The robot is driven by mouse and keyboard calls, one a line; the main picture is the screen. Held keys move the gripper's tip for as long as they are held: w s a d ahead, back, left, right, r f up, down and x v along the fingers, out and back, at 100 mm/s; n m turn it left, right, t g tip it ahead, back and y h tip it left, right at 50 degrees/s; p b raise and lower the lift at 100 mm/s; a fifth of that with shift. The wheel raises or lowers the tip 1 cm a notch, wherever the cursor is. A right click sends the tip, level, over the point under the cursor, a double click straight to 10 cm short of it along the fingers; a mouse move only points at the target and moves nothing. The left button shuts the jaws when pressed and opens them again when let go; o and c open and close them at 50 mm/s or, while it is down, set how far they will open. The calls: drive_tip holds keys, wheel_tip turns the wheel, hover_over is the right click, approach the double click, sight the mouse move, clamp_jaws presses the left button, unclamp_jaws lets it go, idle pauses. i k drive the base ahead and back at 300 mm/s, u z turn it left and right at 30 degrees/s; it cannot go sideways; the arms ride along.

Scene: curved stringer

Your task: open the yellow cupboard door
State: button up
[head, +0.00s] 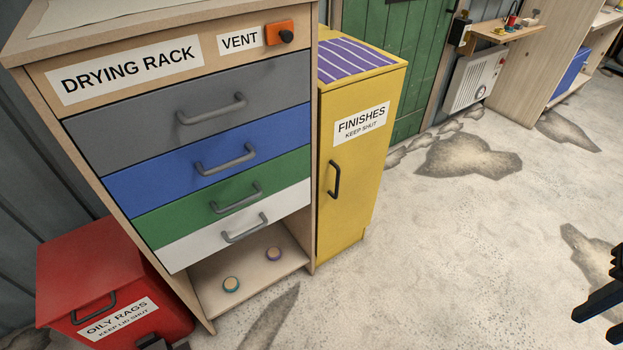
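The yellow cupboard (345,215) stands right of the drying rack, labelled "FINISHES KEEP SHUT". Its door (352,190) looks shut, flush with the front. A black vertical bar handle (335,180) sits on the left part of the door. My gripper (591,323) shows only partly at the lower right edge, as dark fingers with a gap between them. It is open with nothing seen in it, far to the right of the cupboard and apart from it.
The drying rack (45,78) has grey, blue, green and white drawers, all shut. A red oily rags bin (75,265) stands at its left. A purple striped cloth (352,60) lies on the cupboard. Bare floor with dark patches (470,155) lies before and right of the cupboard.

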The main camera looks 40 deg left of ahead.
sight(356, 121)
drive_tip(key=u, duration=1.45)
